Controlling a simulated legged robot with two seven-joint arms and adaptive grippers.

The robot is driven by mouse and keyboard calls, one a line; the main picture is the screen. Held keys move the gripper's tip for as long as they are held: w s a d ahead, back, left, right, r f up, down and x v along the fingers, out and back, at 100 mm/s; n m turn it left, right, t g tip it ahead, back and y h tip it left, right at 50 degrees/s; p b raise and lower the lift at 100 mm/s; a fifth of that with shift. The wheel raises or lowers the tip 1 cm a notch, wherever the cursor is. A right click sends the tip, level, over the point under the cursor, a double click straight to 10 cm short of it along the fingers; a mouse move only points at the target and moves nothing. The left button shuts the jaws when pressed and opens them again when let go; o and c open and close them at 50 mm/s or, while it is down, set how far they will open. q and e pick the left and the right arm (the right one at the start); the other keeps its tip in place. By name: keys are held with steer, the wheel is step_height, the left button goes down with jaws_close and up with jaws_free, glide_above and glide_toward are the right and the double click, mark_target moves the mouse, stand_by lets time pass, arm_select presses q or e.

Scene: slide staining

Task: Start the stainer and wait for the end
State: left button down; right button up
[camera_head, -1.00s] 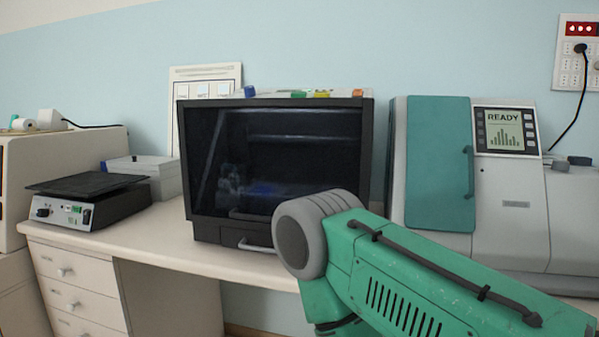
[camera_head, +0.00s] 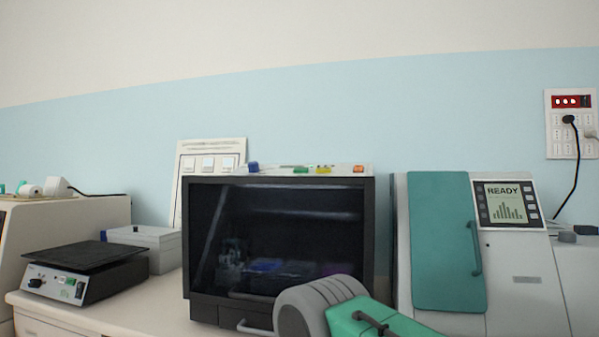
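The stainer may be the grey machine (camera_head: 525,270) on the right, with a closed teal door (camera_head: 442,245) and a screen (camera_head: 508,203) that reads READY above a bar graph; I cannot tell for certain. A black cabinet (camera_head: 378,230) with a dark glass front stands in the middle, its front closed. Dim racks and bluish and purple shapes show behind the glass. My green and grey arm covers the cabinet's lower right corner. Neither gripper is in view.
A black-topped plate device (camera_head: 85,253) and a grey box (camera_head: 150,240) stand on the bench (camera_head: 140,303) at left. Small coloured items lie on top of the cabinet. A printed sheet (camera_head: 208,160) stands behind it. A wall socket panel (camera_head: 570,122) with a plugged cable is at right.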

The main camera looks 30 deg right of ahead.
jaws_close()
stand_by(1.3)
